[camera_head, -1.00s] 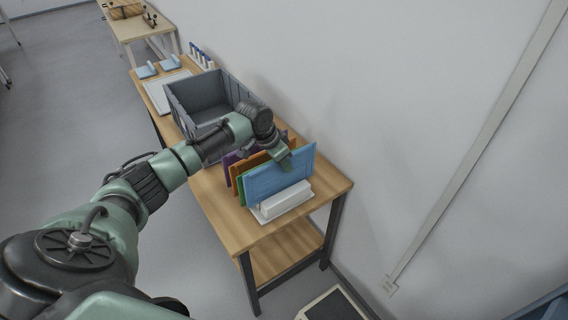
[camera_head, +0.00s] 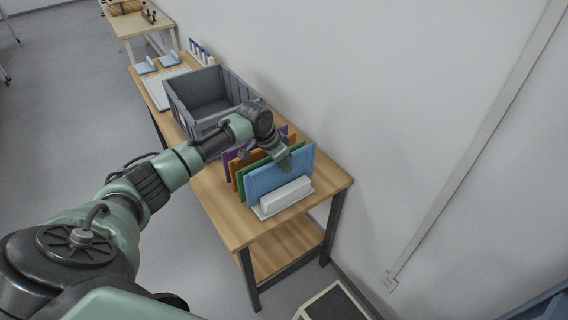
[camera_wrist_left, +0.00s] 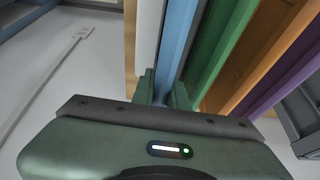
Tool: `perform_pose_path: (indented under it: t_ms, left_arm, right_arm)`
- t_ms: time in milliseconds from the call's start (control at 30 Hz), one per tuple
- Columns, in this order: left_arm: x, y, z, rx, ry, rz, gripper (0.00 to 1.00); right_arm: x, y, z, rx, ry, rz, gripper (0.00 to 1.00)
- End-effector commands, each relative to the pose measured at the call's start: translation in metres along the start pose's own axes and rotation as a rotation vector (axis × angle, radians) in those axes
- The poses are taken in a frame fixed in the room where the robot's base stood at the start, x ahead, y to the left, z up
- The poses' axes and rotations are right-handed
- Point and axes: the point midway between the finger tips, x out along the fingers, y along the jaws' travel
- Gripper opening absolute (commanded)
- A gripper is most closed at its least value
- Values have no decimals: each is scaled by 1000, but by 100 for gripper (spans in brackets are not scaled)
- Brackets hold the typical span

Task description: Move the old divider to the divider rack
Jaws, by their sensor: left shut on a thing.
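A blue divider (camera_head: 280,176) stands upright in the divider rack, whose white base (camera_head: 286,197) sits near the front end of the wooden table. My left gripper (camera_head: 285,163) is at its upper edge. In the left wrist view the fingers (camera_wrist_left: 164,92) are shut on the blue divider (camera_wrist_left: 177,40), one on each side. Green (camera_wrist_left: 222,40), orange (camera_wrist_left: 268,50) and purple (camera_wrist_left: 290,75) dividers stand behind it, partly hidden. I cannot tell by look which one is old. My right gripper is not in view.
A grey crate (camera_head: 172,98) stands behind the rack on the table (camera_head: 235,222). A white tray (camera_head: 157,93) and light-blue pieces (camera_head: 146,67) lie further back. The wall (camera_head: 400,90) runs close along the right side. The table's front corner is bare.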

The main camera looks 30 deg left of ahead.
Motion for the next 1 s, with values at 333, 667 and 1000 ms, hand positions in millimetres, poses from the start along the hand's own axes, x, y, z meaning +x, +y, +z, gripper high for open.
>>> perform_pose_path:
  t_ms: [333,667,1000]
  left_arm:
    - [13,0,6,-1,0,0,0]
    - [24,0,9,0,1,0,0]
    - [24,0,10,0,1,0,40]
  right_arm:
    - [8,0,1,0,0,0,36]
    - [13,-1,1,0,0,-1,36]
    - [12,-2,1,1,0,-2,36]
